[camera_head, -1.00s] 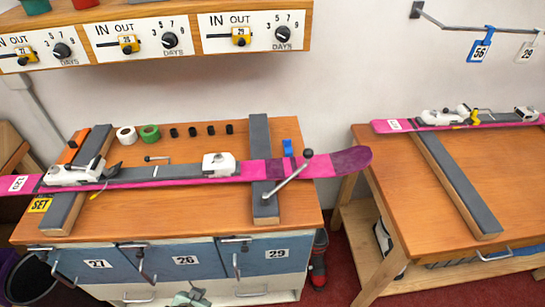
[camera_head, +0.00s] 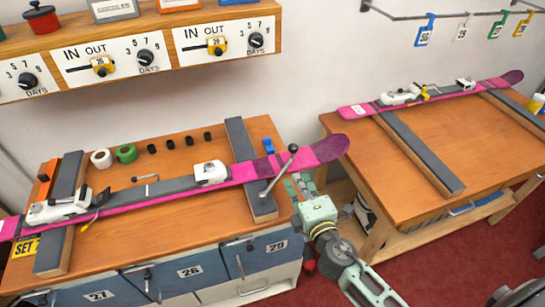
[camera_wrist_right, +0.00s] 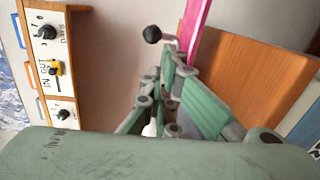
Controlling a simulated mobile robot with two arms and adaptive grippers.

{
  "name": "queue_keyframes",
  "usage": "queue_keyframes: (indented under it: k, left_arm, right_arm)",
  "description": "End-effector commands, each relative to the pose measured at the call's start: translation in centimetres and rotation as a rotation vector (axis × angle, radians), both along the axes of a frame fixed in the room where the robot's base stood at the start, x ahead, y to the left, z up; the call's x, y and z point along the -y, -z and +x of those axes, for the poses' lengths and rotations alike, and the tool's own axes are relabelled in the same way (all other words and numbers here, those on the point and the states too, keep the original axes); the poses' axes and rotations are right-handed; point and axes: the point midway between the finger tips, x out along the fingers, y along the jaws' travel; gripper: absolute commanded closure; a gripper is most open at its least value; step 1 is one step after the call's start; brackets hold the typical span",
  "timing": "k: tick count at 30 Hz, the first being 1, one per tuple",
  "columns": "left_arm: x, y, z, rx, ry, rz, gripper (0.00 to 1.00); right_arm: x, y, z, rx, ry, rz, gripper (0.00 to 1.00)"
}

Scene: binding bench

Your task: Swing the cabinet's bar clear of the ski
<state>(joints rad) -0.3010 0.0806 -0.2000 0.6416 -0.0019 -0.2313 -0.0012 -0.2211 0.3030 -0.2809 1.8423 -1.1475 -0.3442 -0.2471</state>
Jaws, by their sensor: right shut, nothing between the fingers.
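The grey bar with a black ball knob (camera_head: 278,173) stands at the right end of the left cabinet (camera_head: 100,207) and slants across the pink ski (camera_head: 238,177). The ski lies lengthwise over two grey-topped rests, with white bindings on it. My right gripper (camera_head: 299,184) is just right of the bar, past the cabinet's right edge, its fingers together and empty. The fingers look apart from the bar. In the right wrist view, the knob (camera_wrist_right: 152,34) and the ski (camera_wrist_right: 193,30) show beyond the fingertips (camera_wrist_right: 165,75). My left gripper is out of view.
A second bench (camera_head: 400,150) with another pink ski stands to the right, across a gap. A shelf with dial panels (camera_head: 150,60) overhangs the back. Tape rolls (camera_head: 126,153) and a blue clip (camera_head: 268,146) sit behind the ski.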

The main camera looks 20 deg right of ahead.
Motion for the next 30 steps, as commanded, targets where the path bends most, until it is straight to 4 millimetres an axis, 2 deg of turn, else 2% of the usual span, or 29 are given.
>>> queue_keyframes:
  k: [3,8,21,25,30]
  left_arm:
    - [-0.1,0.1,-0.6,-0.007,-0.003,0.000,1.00]
    - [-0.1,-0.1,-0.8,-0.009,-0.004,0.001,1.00]
    - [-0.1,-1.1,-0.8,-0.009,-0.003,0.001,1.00]
    - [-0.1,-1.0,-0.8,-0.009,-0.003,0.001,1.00]
    - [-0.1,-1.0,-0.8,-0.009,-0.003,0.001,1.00]
  right_arm:
    - [-1.2,-0.6,0.6,0.031,-0.067,-0.092,1.00]
    - [-1.7,-0.8,1.5,0.041,-0.090,-0.120,1.00]
    - [-2.3,-0.3,8.6,0.040,-0.087,-0.115,1.00]
    - [-2.4,-0.1,9.9,0.040,-0.087,-0.115,1.00]
    - [-2.4,0.0,10.6,0.040,-0.086,-0.114,1.00]
